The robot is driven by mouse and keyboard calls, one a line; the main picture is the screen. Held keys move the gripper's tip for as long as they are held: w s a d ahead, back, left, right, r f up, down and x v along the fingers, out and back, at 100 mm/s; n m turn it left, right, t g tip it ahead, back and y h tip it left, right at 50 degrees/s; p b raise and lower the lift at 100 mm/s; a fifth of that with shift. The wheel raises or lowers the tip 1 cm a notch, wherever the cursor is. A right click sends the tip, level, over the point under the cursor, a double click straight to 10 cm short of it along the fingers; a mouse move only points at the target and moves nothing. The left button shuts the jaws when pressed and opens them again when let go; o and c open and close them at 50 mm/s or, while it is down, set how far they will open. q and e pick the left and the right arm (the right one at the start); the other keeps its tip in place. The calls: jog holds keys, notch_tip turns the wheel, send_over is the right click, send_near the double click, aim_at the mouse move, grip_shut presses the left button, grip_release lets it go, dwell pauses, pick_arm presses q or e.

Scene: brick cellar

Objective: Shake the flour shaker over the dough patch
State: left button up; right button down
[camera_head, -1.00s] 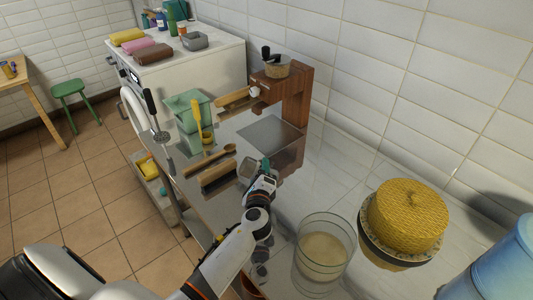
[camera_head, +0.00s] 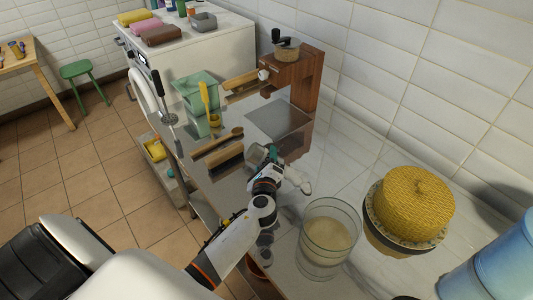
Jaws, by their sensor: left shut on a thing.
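My left gripper (camera_head: 268,158) reaches in from below and is shut on a small, pale, see-through thing with a teal part, probably the flour shaker (camera_head: 256,154). The fingers partly hide it, and it is too small to tell its tilt clearly. It is above the worktop, just in front of a flat grey square (camera_head: 279,118). No dough patch can be told for sure. A glass bowl (camera_head: 328,232) with beige contents stands to the right of my left forearm. My right gripper is not in view.
A wooden stand with a grinder (camera_head: 287,48) is at the back.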

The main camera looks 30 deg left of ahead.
aim_at(266, 155)
pick_arm(q)
jog(key=shift+w+r, duration=0.15)
jog(key=shift+r, duration=0.25)
jog(key=shift+a+r, duration=0.1)
jog(key=shift+r, duration=1.15)
notch_tip(266, 155, down, 3)
jog(key=shift+r, duration=0.2)
